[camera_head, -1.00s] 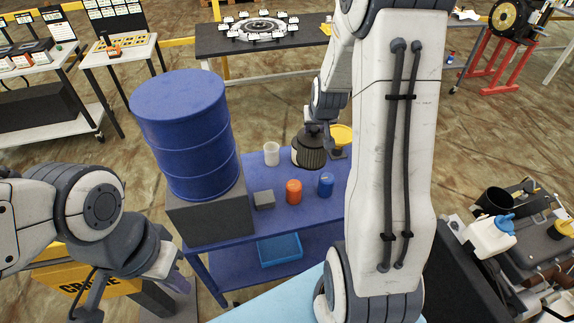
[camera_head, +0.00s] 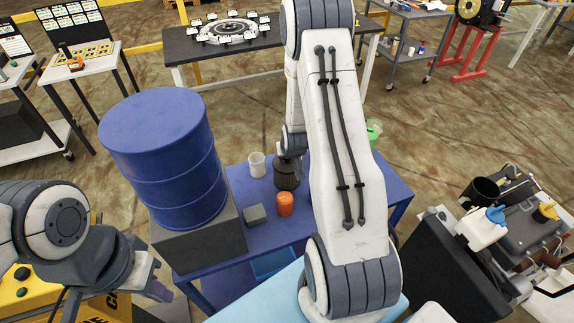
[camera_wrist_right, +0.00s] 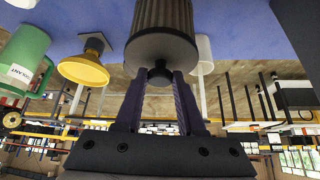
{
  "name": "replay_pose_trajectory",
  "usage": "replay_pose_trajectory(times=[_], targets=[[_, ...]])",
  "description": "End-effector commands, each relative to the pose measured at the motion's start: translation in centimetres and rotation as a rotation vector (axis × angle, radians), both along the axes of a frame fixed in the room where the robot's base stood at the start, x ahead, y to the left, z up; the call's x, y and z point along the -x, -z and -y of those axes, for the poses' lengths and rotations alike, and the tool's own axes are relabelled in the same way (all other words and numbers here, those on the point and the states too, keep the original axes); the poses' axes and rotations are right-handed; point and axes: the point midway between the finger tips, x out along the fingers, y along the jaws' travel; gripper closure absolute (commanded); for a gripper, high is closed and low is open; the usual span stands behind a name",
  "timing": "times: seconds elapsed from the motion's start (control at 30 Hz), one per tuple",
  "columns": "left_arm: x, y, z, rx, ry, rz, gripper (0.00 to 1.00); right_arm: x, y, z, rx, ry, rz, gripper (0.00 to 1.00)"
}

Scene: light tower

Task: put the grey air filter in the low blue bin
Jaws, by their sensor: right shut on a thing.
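The grey air filter (camera_head: 286,175), a dark pleated cylinder, is over the blue table's top, behind the orange can. In the right wrist view the filter (camera_wrist_right: 163,30) fills the top middle. My right gripper (camera_wrist_right: 160,78) is shut on the small dark knob at its end. I cannot tell whether the filter touches the tabletop. The low blue bin (camera_head: 272,263) is on the table's lower shelf, partly hidden by the tabletop and a light-blue surface. My left gripper (camera_head: 158,288) is at the lower left, empty, its fingers not clear.
The blue table (camera_head: 395,190) carries an orange can (camera_head: 285,204), a white cup (camera_head: 257,165) and a grey block (camera_head: 255,215). A large blue drum (camera_head: 165,155) stands left. A yellow funnel (camera_wrist_right: 84,70) and a green mug (camera_wrist_right: 25,58) are near the filter. My right arm hides the table's middle.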

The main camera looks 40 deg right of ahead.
Motion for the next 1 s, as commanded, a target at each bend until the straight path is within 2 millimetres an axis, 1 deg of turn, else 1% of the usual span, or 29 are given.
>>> replay_pose_trajectory(times=[0.17,0.3,0.43,0.53,0.73,0.87,0.9,0.97,1.0], targets=[[0.0,-0.3,0.0,0.0,0.0,0.0,1.0,-0.1,1.1,-0.1,0.001,-0.003,0.0,1.0],[0.0,-0.9,0.0,0.0,-0.001,0.0,1.0,-0.1,3.1,-0.2,-0.001,-0.004,-0.003,1.0],[0.0,-1.2,0.0,0.0,-0.001,0.0,1.0,-0.1,4.6,-0.1,0.001,-0.003,0.0,1.0],[0.0,-1.2,0.0,-0.001,-0.001,-0.001,1.0,-0.2,5.0,-0.1,0.002,-0.003,0.001,1.0],[0.0,-1.1,0.0,0.0,-0.001,0.0,1.0,-0.2,5.0,-0.1,0.002,-0.003,0.001,1.0],[0.0,-0.7,0.0,0.0,-0.001,0.0,1.0,-0.2,5.5,-0.1,0.001,-0.002,0.002,1.0],[0.0,-0.8,0.0,0.0,-0.001,0.0,1.0,-0.1,5.4,-0.1,0.001,-0.002,0.001,0.54],[0.0,-0.9,0.0,0.0,0.0,0.0,1.0,-0.1,5.3,-0.1,0.001,-0.002,0.001,0.32],[0.0,-0.9,0.0,0.0,0.0,0.0,1.0,-0.1,5.3,-0.1,0.0,-0.002,0.0,0.32]])
